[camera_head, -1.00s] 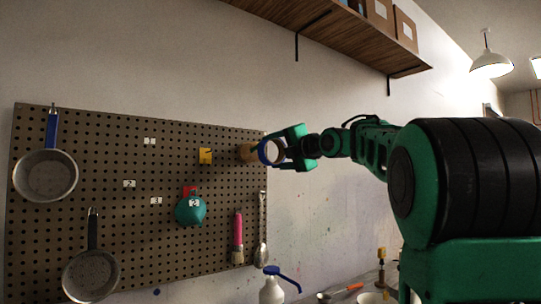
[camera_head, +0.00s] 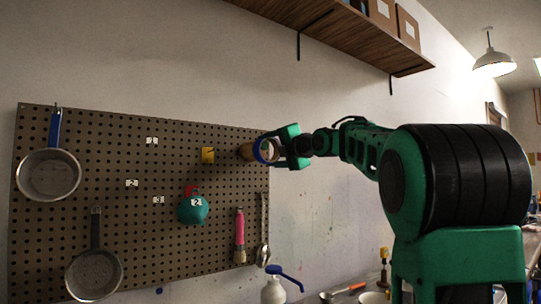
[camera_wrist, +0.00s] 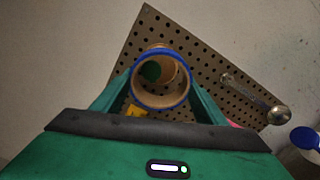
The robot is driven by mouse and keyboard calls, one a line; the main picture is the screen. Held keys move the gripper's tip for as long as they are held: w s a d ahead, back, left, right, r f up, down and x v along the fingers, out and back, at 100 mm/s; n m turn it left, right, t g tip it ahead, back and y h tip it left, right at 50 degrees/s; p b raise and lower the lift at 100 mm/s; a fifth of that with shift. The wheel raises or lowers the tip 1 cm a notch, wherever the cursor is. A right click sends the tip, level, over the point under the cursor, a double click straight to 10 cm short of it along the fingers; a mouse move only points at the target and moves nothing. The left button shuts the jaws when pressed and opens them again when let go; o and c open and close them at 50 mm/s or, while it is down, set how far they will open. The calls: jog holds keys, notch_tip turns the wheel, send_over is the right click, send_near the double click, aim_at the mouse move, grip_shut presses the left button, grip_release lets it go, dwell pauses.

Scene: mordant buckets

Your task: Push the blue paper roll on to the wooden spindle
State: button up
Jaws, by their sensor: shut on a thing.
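The blue paper roll (camera_head: 258,150), a short tube with a blue rim and brown inside, is in my gripper (camera_head: 279,149) at the pegboard's right edge. My gripper is shut on it. The wooden spindle (camera_head: 245,152) sticks out from the board just left of the roll. In the head view the two overlap, so I cannot tell how far the roll is around it. In the wrist view I look into the roll (camera_wrist: 160,106) between my gripper's fingers (camera_wrist: 160,92). A dark green round patch shows inside; a tan piece shows above the rim.
The pegboard (camera_head: 110,215) carries pans (camera_head: 50,175), a yellow piece (camera_head: 208,155), a teal round item (camera_head: 193,210), a pink-handled tool (camera_head: 239,230) and a metal spoon (camera_head: 262,252). A white pump bottle (camera_head: 273,290) stands below. A wooden shelf (camera_head: 335,30) is above.

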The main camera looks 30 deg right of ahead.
jog(key=shift+w, duration=1)
jog(key=shift+w+a, duration=0.2)
jog(key=shift+w, duration=3.1)
dwell(1.0)
jog(key=o, duration=1.2)
jog(key=shift+s, duration=0.1)
jog(key=s, duration=1)
jog(key=shift+s+d, duration=0.15)
jog(key=shift+s, duration=0.1)
